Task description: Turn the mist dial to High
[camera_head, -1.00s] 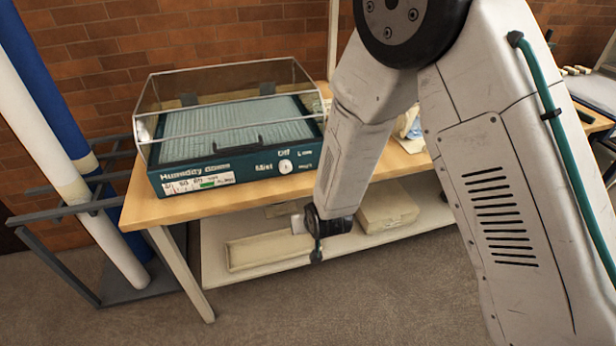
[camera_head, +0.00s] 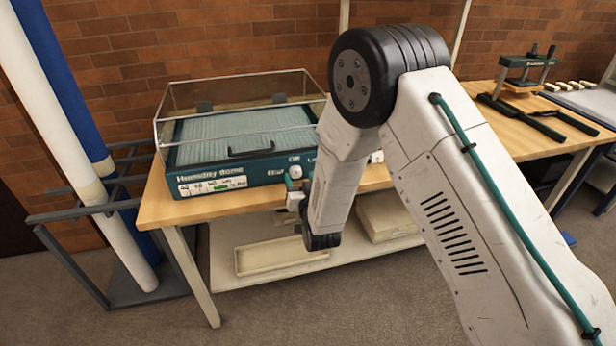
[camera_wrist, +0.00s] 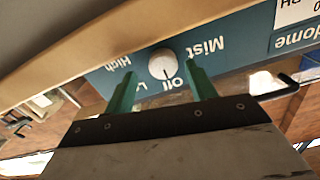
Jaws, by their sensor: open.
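The mist dial is a small round white knob on the teal front panel of the humidity dome (camera_head: 235,181). In the wrist view the dial (camera_wrist: 162,62) appears upside down between the fingertips, with its mark toward the "Off" label. "Low" and "High" are printed to its left, "Mist" to its right; "Low" is partly hidden by a finger. My gripper (camera_wrist: 160,70) is open, its two green fingers on either side of the dial in the picture; I cannot tell if they touch it. In the head view my gripper (camera_head: 296,186) is just in front of the panel near the dial.
The dome stands on a wooden bench (camera_head: 160,205) with a lower shelf holding flat boxes (camera_head: 280,256). A rack with tall rolls (camera_head: 100,190) stands at the left. A press (camera_head: 526,70) is farther right. Floor in front is clear.

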